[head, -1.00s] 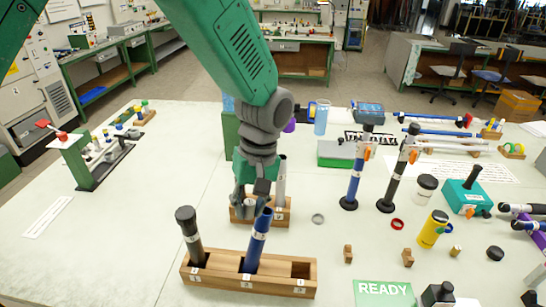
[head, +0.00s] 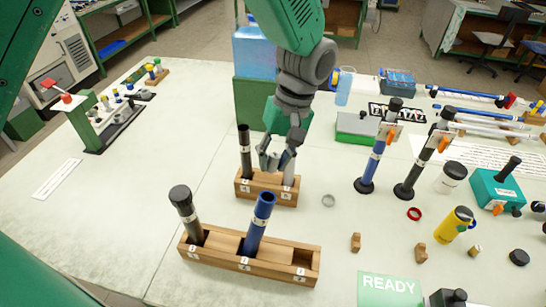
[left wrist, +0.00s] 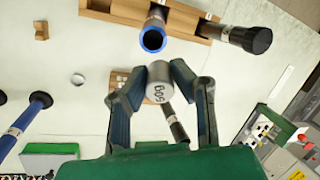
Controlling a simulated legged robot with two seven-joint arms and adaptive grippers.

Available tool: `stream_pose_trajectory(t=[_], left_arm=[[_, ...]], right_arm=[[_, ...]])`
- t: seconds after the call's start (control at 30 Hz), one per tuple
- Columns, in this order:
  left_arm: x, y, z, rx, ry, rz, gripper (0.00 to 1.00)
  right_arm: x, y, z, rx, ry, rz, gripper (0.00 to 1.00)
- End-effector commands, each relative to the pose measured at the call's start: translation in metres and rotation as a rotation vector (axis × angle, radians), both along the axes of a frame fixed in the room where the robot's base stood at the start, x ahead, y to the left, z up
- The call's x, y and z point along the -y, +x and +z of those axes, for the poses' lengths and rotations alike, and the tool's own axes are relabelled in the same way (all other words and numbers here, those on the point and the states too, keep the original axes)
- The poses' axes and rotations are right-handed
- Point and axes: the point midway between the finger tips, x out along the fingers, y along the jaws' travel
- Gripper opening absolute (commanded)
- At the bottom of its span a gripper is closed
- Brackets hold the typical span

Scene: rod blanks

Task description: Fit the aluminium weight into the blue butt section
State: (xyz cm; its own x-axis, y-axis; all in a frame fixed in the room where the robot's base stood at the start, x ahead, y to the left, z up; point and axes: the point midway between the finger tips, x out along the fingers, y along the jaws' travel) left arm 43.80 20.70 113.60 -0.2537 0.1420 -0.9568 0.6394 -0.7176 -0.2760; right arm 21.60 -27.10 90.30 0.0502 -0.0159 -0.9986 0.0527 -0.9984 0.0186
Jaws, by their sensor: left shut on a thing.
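The blue butt section (head: 256,226) stands in the middle slot of the front wooden rack, leaning a little, its open end up. That open blue end also shows in the left wrist view (left wrist: 153,40). My left gripper (head: 278,160) is behind and above it, over the back rack. In the left wrist view my left gripper (left wrist: 158,72) is shut on the aluminium weight (left wrist: 160,84), a short silver cylinder marked "50g". The weight is apart from the blue section. In the head view the fingers make the weight hard to make out. My right gripper is out of view.
The front rack (head: 210,254) also holds a dark capped rod (head: 187,214); its right slot is empty. The back rack (head: 256,190) holds a black rod (head: 245,150). A grey ring (head: 328,200) and wooden blocks lie right.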

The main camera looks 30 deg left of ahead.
Motion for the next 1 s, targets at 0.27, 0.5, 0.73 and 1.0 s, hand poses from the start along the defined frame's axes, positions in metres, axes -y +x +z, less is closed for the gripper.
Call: stream_pose_trajectory(t=[0.27,0.5,0.73,1.0], left_arm=[[-0.002,-0.004,-0.016,-0.001,0.001,0.0,0.0],[-0.013,-0.01,-0.04,-0.002,-0.006,0.0,0.0],[-0.012,-0.013,-0.053,0.0,-0.004,-0.001,0.0],[-0.006,-0.015,-0.056,0.001,0.002,-0.001,0.0]], right_arm=[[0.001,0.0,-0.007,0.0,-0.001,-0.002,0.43],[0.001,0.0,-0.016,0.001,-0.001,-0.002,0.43],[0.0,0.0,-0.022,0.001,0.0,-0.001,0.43],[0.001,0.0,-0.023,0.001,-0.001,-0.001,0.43]])
